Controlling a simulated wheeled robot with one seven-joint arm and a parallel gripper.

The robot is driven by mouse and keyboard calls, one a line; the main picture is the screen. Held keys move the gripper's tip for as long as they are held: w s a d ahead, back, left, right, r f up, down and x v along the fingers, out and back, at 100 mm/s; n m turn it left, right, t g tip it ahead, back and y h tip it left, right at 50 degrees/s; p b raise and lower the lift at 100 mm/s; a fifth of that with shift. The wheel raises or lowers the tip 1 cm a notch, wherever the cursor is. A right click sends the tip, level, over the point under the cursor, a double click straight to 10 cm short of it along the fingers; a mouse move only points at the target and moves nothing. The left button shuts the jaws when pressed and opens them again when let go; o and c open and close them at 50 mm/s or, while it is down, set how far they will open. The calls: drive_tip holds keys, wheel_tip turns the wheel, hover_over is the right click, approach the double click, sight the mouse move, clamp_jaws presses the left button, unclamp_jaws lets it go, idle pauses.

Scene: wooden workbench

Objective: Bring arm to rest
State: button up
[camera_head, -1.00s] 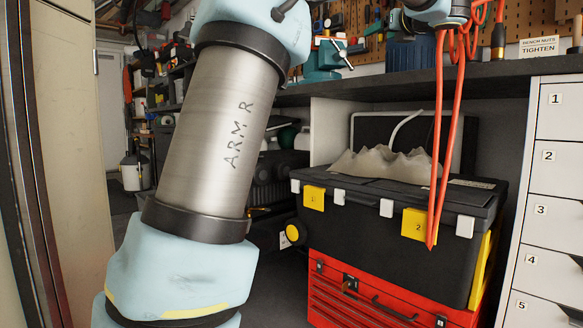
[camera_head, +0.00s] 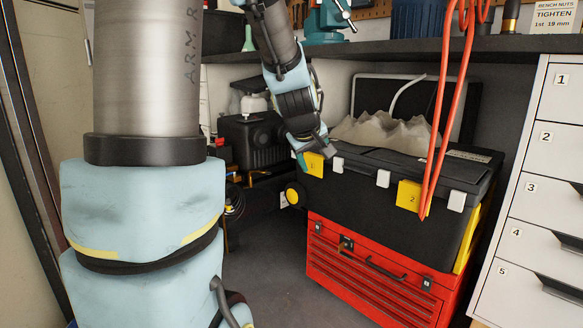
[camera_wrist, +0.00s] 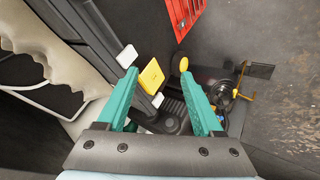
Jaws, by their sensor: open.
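My gripper (camera_head: 313,158) hangs below the bench edge in the head view, fingers pointing down, in front of the left end of a black toolbox (camera_head: 440,182). In the wrist view my gripper (camera_wrist: 160,76) shows two teal fingers spread apart with nothing held between them. The toolbox's yellow latch (camera_wrist: 152,75) shows in the gap between the fingers, beyond them. The head view does not clearly show whether the gripper touches the toolbox. My upper arm fills the left of the head view.
The toolbox stands on a red tool chest (camera_head: 370,275) under the workbench (camera_head: 430,48). An orange cable (camera_head: 445,115) hangs in front of the toolbox. White numbered drawers (camera_head: 540,190) stand at the right. Dark equipment (camera_head: 250,140) is behind the gripper. The floor left of the chest looks clear.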

drive_tip(key=s+a+f+m+g+y+p, duration=0.1)
drive_tip(key=s+a+f+m+g, duration=0.1)
drive_tip(key=s+a+f, duration=0.3)
drive_tip(key=s+a+f+m+g+y, duration=0.1)
drive_tip(key=s+a+f+m+g, duration=0.2)
drive_tip(key=s, duration=0.5)
drive_tip(key=s+a+f+m+g+y+p, duration=0.1)
drive_tip(key=s+a+f+g, duration=0.1)
drive_tip(key=s+a, duration=0.35)
wheel_tip(320, 180, up, 38)
drive_tip(key=d+p, duration=0.1)
drive_tip(key=p, duration=3.6)
drive_tip(key=shift+p, duration=0.4)
